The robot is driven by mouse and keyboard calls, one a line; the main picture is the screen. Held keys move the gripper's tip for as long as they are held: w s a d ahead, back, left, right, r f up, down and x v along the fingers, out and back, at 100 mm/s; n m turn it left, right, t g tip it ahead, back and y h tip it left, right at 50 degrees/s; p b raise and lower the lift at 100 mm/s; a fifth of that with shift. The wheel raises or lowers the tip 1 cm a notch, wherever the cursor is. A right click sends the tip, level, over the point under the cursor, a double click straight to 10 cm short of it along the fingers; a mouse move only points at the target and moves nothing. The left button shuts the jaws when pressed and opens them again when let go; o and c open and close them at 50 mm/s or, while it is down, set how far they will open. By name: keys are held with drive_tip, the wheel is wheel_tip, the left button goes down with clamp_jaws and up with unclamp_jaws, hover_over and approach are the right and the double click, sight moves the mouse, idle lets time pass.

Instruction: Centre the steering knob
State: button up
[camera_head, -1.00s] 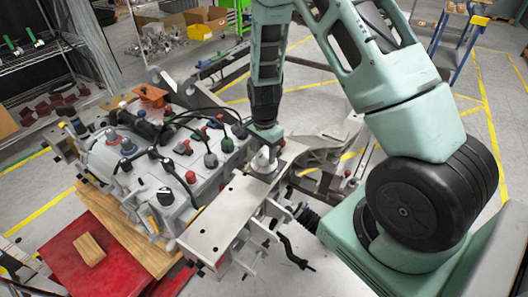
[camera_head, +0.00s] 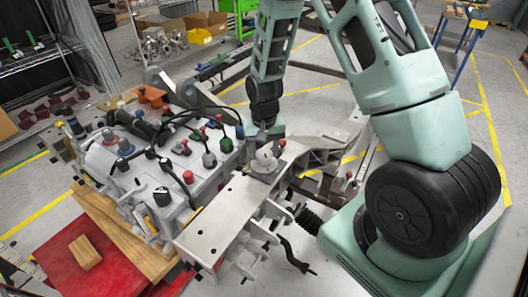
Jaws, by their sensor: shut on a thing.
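The steering knob (camera_head: 266,157) is a small, pale, rounded piece on a light round base near the far end of the flat grey plate (camera_head: 225,222), at the right side of the chassis fixture. My gripper (camera_head: 265,144) points down over the knob from above and is shut on its upper part. The fingers are small and dark here, so their exact contact with the knob is hard to see. Any mark showing the knob's angle is too small to tell.
Left of the knob, a grey housing (camera_head: 105,165) carries several coloured knobs, levers and black cables. A red board (camera_head: 70,262) with a small wooden block (camera_head: 86,251) lies at the lower left. Grey brackets (camera_head: 320,150) stand right of the knob. Open floor lies beyond.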

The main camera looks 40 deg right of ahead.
sight(264, 153)
drive_tip(key=n, duration=0.3)
drive_tip(key=shift+n, duration=2.2)
drive_tip(key=o, duration=1)
drive_tip(key=shift+r, duration=0.1)
wheel_tip(264, 153, up, 17)
drive_tip(key=shift+r+b, duration=0.1)
drive_tip(key=shift+b, duration=1.05)
